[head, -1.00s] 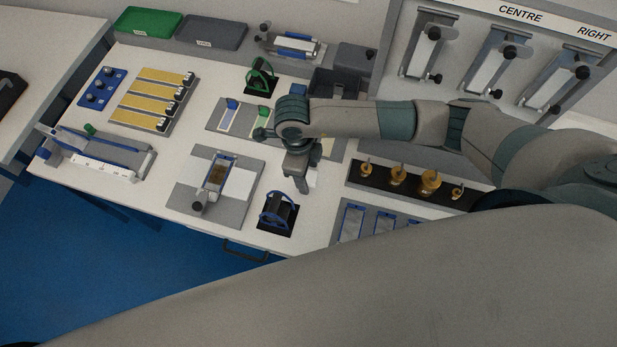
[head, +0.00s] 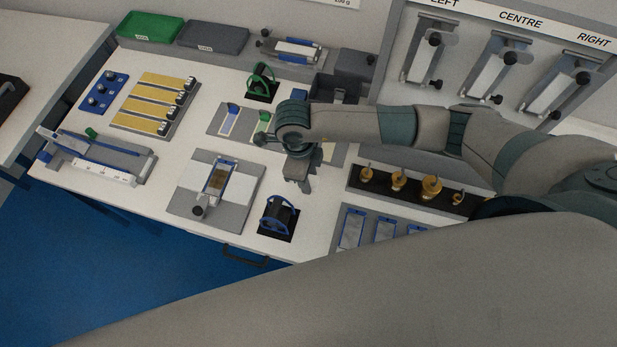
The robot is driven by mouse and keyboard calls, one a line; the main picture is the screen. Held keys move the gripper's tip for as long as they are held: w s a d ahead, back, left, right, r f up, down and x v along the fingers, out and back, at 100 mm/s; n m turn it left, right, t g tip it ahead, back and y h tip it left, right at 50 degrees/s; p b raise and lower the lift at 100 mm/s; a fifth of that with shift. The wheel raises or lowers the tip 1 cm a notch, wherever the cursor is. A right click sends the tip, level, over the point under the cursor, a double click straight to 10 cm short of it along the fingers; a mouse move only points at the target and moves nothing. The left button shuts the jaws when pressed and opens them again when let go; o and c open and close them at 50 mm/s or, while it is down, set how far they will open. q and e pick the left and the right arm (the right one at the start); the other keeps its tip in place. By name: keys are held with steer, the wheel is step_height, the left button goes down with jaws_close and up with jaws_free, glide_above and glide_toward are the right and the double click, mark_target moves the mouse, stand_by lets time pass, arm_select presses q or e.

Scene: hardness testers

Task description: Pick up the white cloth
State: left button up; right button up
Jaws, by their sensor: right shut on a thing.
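My right gripper (head: 303,181) points down over the right half of the white bench, left of the row of brass weights. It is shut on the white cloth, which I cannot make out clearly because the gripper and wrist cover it. A small pale patch (head: 327,152) shows just right of the wrist, but I cannot tell what it is. My left gripper is not in view.
A black stand with a blue holder (head: 279,216) is close in front of the gripper. A grey plate with a clamped sample (head: 238,210) lies to its left. Brass weights (head: 398,179) stand to the right. A green holder (head: 262,84) stands behind.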

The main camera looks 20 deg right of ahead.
mark_target(311, 183)
steer(key=shift+r+b, duration=0.3)
steer(key=shift+r, duration=0.15)
steer(key=r+b, duration=0.1)
steer(key=r, duration=0.2)
steer(key=shift+s+b, duration=0.35)
steer(key=shift+b, duration=0.05)
steer(key=s+d+r+b, duration=0.1)
steer(key=s+r+b, duration=0.1)
steer(key=s+r, duration=0.5)
steer(key=s, duration=0.4)
steer(key=shift+b, duration=0.3)
